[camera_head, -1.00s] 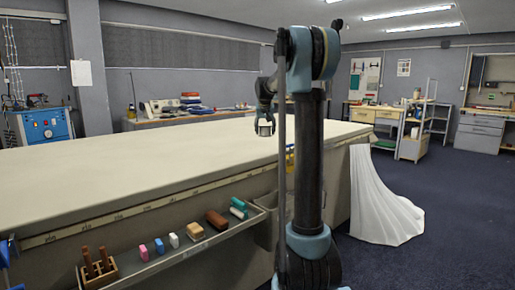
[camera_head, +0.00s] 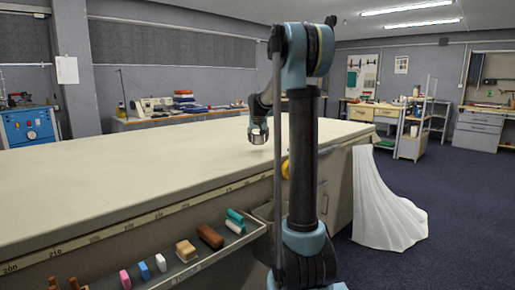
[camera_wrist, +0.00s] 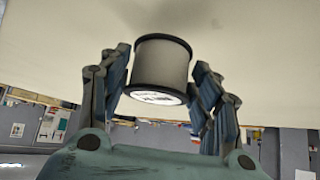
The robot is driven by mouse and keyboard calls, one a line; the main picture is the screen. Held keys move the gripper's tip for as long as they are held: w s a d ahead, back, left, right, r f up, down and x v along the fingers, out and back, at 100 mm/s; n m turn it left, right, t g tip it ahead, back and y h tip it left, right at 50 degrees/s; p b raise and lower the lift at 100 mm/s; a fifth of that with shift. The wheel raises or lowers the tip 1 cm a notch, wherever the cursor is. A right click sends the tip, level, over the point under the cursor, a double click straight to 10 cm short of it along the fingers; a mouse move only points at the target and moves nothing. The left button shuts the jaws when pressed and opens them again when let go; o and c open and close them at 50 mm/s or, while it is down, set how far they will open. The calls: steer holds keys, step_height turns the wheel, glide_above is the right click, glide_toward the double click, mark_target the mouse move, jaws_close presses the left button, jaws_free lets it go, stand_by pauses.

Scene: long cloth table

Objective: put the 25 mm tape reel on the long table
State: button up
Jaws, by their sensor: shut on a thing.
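The tape reel (camera_wrist: 162,70) has a pale grey winding between black flanges, with a white printed label on its near end. In the wrist view my gripper (camera_wrist: 162,72) is shut on it, one finger on each side. In the head view my gripper (camera_head: 258,135) is over the right part of the long table (camera_head: 120,175), near its front edge. The reel is too small there to make out clearly. The pale tabletop fills the wrist view behind the reel, with a soft shadow on it. I cannot tell how large the gap to the cloth is.
A tray (camera_head: 205,260) along the table's front holds several small blocks, including a brown one (camera_head: 210,236). A yellow thing (camera_head: 285,169) is partly behind my arm. White cloth (camera_head: 385,205) hangs to the floor at the right. The tabletop in view is bare.

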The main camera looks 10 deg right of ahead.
mark_target(259, 142)
steer(key=shift+s+d+f, duration=0.15)
steer(key=shift+f, duration=2.05)
steer(key=o, duration=1.2)
steer(key=shift+o, duration=0.2)
steer(key=v, duration=1.2)
steer(key=s+f+g, duration=0.2)
steer(key=s+f, duration=0.6)
steer(key=s, duration=0.8)
steer(key=s+f+n+g, duration=0.1)
steer(key=s+f, duration=0.7)
steer(key=s, duration=0.8)
steer(key=s+d+f+n+g+y, duration=0.1)
steer(key=s+f+g, duration=0.1)
steer(key=s+f, duration=0.7)
steer(key=s, duration=0.7)
steer(key=shift+g, duration=0.4)
steer(key=shift+d+f, duration=0.1)
steer(key=shift+d, duration=0.05)
